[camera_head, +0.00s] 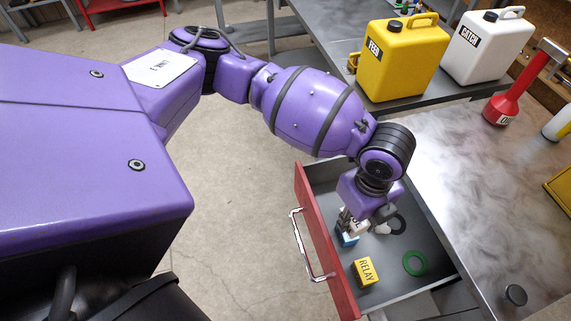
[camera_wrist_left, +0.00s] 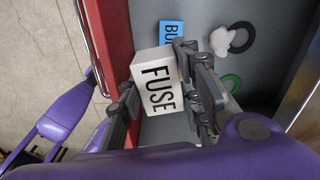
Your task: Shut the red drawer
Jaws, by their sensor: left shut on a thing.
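The red drawer (camera_head: 322,232) stands pulled open from the grey workbench, with its metal handle (camera_head: 308,245) on the front. My left gripper (camera_head: 350,221) reaches down inside the drawer, just behind the red front. It is shut on a white box marked FUSE (camera_wrist_left: 157,84), with one finger on either side of the box in the left wrist view. The box is partly hidden by the gripper in the head view. I cannot tell whether it touches the drawer floor. My right gripper is in neither view.
In the drawer lie a yellow RELAY box (camera_head: 363,271), a green ring (camera_head: 415,263), a blue box (camera_wrist_left: 172,33), a black ring and a white piece. Yellow and white jugs stand behind. Floor before the drawer is clear.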

